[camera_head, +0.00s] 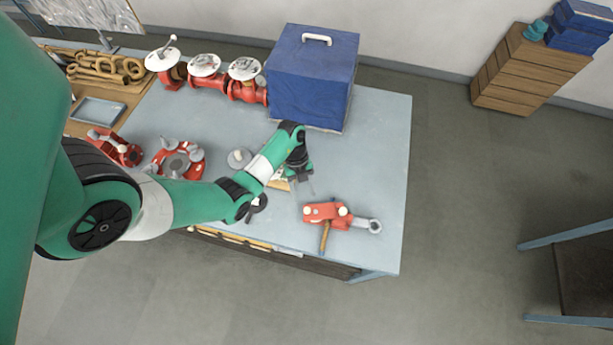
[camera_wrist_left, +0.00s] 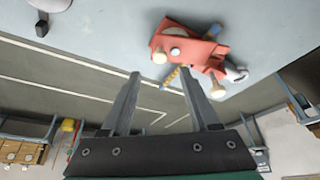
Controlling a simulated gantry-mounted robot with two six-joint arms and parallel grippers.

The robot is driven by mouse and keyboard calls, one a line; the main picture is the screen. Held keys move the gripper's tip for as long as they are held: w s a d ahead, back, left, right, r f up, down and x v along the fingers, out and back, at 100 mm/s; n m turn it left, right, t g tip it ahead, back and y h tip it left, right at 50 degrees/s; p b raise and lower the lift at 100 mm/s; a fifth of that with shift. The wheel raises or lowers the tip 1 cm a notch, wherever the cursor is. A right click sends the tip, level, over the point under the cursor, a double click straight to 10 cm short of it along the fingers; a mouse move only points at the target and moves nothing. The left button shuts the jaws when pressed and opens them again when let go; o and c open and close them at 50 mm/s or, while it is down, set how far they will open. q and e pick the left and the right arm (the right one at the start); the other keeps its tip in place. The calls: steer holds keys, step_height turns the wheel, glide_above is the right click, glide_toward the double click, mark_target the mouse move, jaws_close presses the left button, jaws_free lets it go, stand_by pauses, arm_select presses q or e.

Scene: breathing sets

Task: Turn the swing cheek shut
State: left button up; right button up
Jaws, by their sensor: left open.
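A red block (camera_head: 323,212) lies on the grey-blue workbench near its right front edge. It has pale round knobs, a metal eye (camera_head: 374,226) at its right end and a tan and blue pin or strap below it. In the left wrist view the red block (camera_wrist_left: 185,46) shows beyond the fingertips. I cannot clearly tell the swing cheek from the rest of the block. My left gripper (camera_head: 304,187) is open and empty, apart from the block and to its upper left. The left wrist view shows its two spread fingers (camera_wrist_left: 160,75). My right gripper is not in view.
A blue case (camera_head: 312,75) stands at the back right of the workbench (camera_head: 380,130). Red valves (camera_head: 205,72) line the back, and red fittings (camera_head: 180,158) lie left behind my arm. The bench right of the block is clear.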

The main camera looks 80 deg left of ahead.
mark_target(307, 209)
arm_select(q)
steer(key=b+x, duration=0.1)
steer(key=x, duration=0.5)
steer(key=shift+d+f, duration=0.15)
steer(key=shift+f, duration=0.15)
jaws_close()
stand_by(1.0)
